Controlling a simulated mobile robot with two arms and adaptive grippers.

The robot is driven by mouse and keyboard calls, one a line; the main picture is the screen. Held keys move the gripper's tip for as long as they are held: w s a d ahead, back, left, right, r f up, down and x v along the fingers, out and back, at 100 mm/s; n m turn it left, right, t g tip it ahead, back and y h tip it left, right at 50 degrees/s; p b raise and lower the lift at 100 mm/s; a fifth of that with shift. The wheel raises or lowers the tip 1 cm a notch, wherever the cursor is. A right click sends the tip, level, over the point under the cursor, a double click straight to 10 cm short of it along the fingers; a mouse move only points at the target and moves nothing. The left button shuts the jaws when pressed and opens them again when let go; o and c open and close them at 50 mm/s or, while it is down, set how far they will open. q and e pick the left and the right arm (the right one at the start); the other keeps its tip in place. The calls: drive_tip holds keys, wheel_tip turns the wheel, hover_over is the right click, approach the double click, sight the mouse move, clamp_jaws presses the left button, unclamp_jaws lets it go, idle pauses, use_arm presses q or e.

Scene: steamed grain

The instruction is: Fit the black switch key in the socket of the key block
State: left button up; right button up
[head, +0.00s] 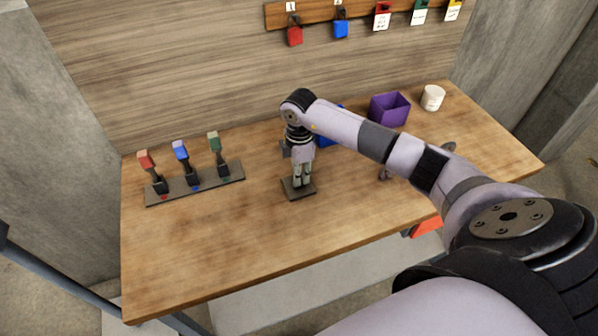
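My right gripper (302,178) points straight down over a small dark square block (299,194), which looks like the key block, near the middle of the table. Its fingertips are close together, just above or touching the block. I cannot tell whether the black switch key is between them, as the gripper and its shadow hide the socket. No black key can be made out clearly elsewhere. My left gripper is not in view.
A dark base (225,181) with red, blue and green-topped levers stands at the left. A purple bin (389,110), a partly hidden blue bin (327,139) and a white cup (432,98) stand at the back. Padlocks hang on a wooden rail (315,14). The front left table is clear.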

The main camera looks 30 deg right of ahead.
drive_tip(key=o, duration=0.5)
